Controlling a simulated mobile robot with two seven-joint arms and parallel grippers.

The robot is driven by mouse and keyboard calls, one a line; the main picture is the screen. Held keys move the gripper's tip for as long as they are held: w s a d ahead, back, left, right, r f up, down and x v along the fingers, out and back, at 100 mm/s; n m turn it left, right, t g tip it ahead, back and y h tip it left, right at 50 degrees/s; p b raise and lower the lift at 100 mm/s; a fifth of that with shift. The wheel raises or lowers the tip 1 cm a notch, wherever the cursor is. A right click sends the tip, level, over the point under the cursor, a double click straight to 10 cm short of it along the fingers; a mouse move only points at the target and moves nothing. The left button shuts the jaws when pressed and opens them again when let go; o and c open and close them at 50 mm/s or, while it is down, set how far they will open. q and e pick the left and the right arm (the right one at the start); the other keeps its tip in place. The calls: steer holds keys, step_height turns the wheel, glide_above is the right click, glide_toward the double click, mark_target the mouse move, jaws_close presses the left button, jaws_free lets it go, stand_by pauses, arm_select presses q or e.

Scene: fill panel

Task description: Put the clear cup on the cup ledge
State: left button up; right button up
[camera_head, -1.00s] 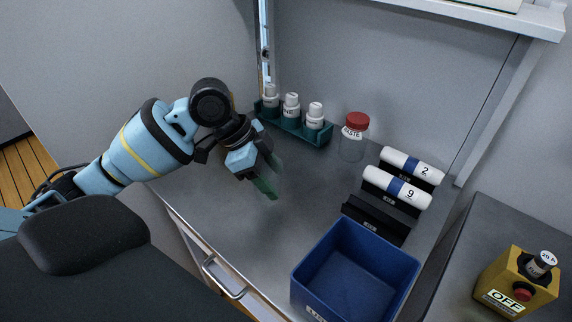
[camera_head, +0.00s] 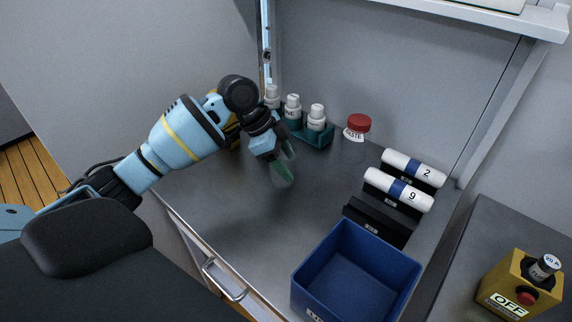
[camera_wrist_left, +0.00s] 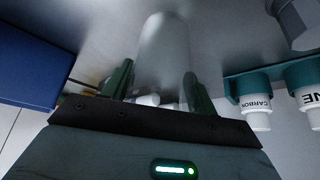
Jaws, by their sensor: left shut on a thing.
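My left gripper (camera_head: 282,168) is over the left middle of the grey worktop, pointing down and to the right. In the left wrist view, a clear cup (camera_wrist_left: 165,50) stands out between its two green fingers, and the gripper is shut on it. In the head view the cup is see-through and hard to make out at the fingertips. No label reading cup ledge is legible. An empty black ledge (camera_head: 375,226) with a small unreadable tag sits on the right of the worktop. My right gripper is out of view.
A teal rack (camera_head: 318,138) with white-capped bottles and a red-lidded waste jar (camera_head: 358,122) stand at the back. White rolls 2 (camera_head: 412,168) and 9 (camera_head: 398,189) lie on black holders. A blue bin (camera_head: 355,275) is in front. A yellow switch box (camera_head: 520,285) is far right.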

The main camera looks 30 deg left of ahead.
arm_select(q)
steer(key=shift+f, duration=0.8)
steer(key=shift+f, duration=0.15)
steer(key=o, duration=1)
steer(key=v, duration=1.2)
steer(key=shift+p, duration=0.4)
